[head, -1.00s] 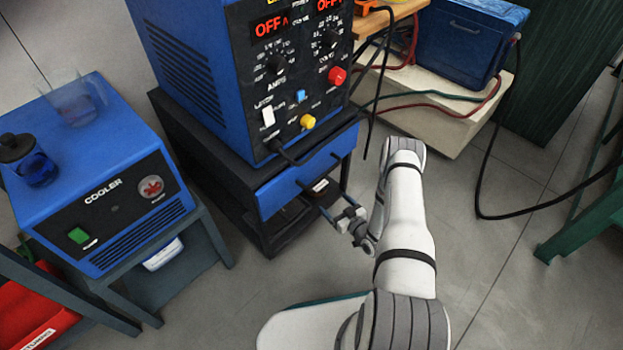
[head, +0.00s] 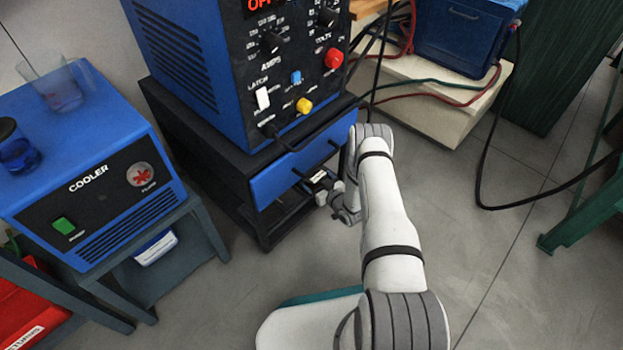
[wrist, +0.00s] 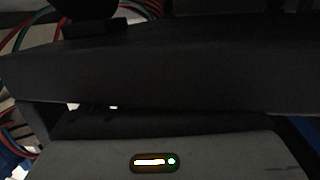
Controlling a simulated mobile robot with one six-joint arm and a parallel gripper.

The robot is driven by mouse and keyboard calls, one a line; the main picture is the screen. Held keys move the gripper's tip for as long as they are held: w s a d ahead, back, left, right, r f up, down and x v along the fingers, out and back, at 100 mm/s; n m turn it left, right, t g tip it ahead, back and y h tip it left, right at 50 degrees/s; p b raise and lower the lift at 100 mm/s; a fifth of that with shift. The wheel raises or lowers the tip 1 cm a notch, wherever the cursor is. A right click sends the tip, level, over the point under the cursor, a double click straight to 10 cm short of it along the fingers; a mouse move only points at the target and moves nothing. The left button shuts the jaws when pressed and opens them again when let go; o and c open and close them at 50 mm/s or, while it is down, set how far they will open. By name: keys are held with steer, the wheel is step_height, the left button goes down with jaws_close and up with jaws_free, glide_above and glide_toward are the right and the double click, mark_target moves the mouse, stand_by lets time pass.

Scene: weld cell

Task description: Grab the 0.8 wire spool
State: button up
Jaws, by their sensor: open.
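No 0.8 wire spool can be made out in either view. My gripper (head: 315,166) is in front of the blue drawer front (head: 290,178) of the black stand (head: 190,130) under the welder. Its jaws are open, and I see nothing held between them. The inside of the stand is dark and partly hidden by my wrist. The wrist view is mostly filled by a dark bar (wrist: 150,70) close to the camera.
The blue welder (head: 190,60) stands on the black stand. A blue box (head: 460,40) and cables rest at the back right. The floor (head: 460,240) at right is open.

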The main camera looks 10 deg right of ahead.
steer(key=shift+c, duration=0.3)
steer(key=shift+s, duration=0.1)
steer(key=c, duration=1.5)
steer(key=shift+r, duration=0.15)
steer(key=shift+c, duration=0.2)
